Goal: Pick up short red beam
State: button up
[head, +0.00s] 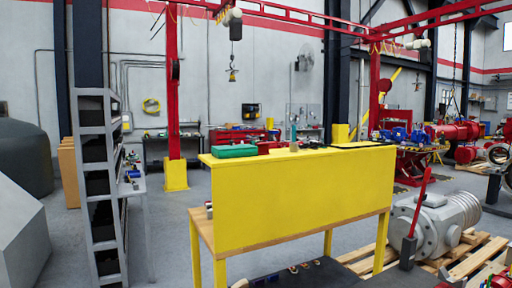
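I cannot tell for certain which thing is the short red beam. A short, thin red bar (421,202) stands slightly tilted on a dark block (407,253) in front of the grey motor-like machine at the right. A low red object (268,147) lies on top of the yellow workbench, partly hidden by a green case (234,151). Long red beams (290,15) form an overhead frame, held up by a red post (172,90) and another red post (375,90). My gripper does not show in this view.
The yellow workbench (300,205) blocks the middle. A grey rack (97,190) stands at the left. The grey machine (434,222) sits on a wooden pallet (482,262) at the right. Bare floor (165,235) lies between rack and bench.

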aim_at(263, 146)
jog(key=i, duration=2.1)
jog(key=z, duration=1.75)
jog(key=i, duration=0.5)
jog(key=u, duration=0.35)
